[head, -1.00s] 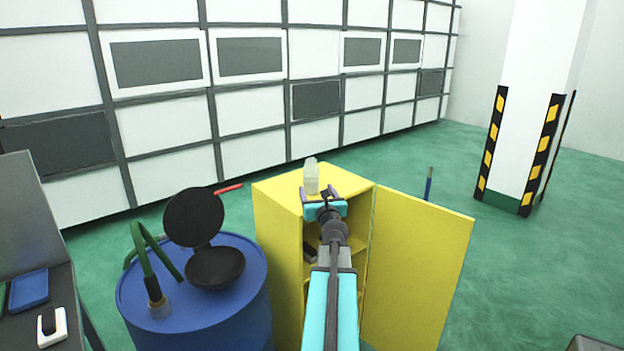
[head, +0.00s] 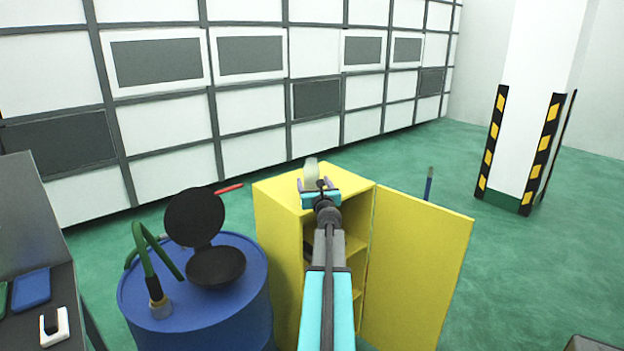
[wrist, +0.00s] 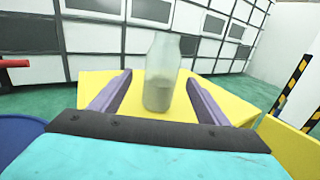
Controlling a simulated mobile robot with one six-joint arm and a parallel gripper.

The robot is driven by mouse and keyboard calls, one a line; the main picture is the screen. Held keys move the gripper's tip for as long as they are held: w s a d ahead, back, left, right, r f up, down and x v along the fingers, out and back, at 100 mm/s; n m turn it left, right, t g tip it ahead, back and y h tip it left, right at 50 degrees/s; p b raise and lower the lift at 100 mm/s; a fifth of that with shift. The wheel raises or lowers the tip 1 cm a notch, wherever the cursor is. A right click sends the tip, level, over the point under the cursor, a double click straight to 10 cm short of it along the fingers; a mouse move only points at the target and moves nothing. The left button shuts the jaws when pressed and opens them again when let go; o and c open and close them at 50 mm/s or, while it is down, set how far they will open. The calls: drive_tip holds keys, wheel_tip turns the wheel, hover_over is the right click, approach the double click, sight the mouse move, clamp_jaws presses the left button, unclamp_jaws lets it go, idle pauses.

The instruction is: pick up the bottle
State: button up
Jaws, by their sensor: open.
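The bottle (head: 311,174) is pale and translucent and stands upright on top of the yellow cabinet (head: 278,192). In the wrist view the bottle (wrist: 161,75) shows greyish contents in its lower part. My gripper (head: 318,186) is over the cabinet top, directly in front of the bottle. In the wrist view my gripper (wrist: 160,90) is open, with one purple finger on each side of the bottle and a gap on both sides. I cannot tell how far the fingertips reach past the bottle.
The cabinet door (head: 418,270) stands open to the right. A blue drum (head: 235,310) with a black round pan (head: 214,266) and a green hose (head: 145,262) is on the left. A striped pillar (head: 518,150) stands at the right.

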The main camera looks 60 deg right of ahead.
sight(313, 180)
idle(0.3)
drive_tip(key=shift+p+x, duration=0.4)
drive_tip(key=shift+x, duration=2.2)
drive_tip(key=shift+d, duration=0.1)
drive_tip(key=c, duration=1.3)
